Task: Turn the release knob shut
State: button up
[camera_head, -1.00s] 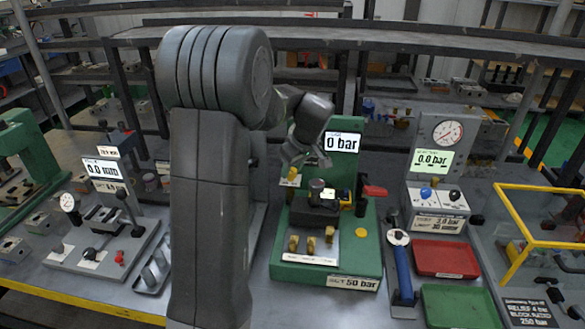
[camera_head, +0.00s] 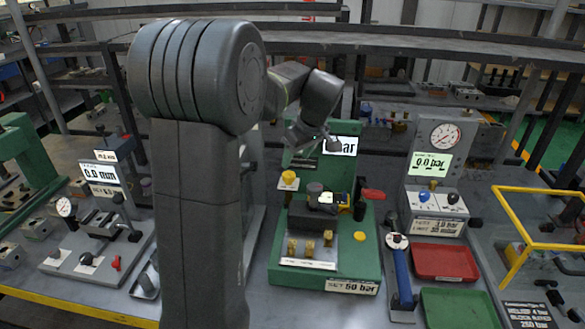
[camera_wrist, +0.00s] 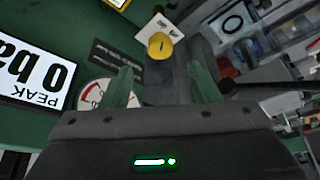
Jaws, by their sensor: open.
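A round yellow knob (camera_head: 288,178) stands at the back left of the green test stand (camera_head: 360,262); I take it for the release knob. In the wrist view the yellow knob (camera_wrist: 160,46) has a short dark mark on its face and a white label plate behind it. My gripper (camera_wrist: 162,78) is open. Its two fingers are apart, with the knob beyond the gap between them; I see no contact. In the head view my gripper (camera_head: 310,138) is above and behind the knob, in front of the display (camera_head: 346,147), and its fingertips are hard to make out.
Brass fittings (camera_head: 310,246) and a dark block (camera_head: 312,208) sit on the stand, with a red handle (camera_head: 373,194) at its right. A blue-handled tool (camera_head: 403,275) and a red tray (camera_head: 445,262) lie farther right.

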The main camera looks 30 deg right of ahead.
aim_at(289, 174)
jog(key=v, duration=0.6)
jog(key=shift+r, duration=0.3)
jog(key=shift+s+f, duration=0.1)
jog(key=x, duration=1.3)
jog(key=shift+f+p, duration=0.3)
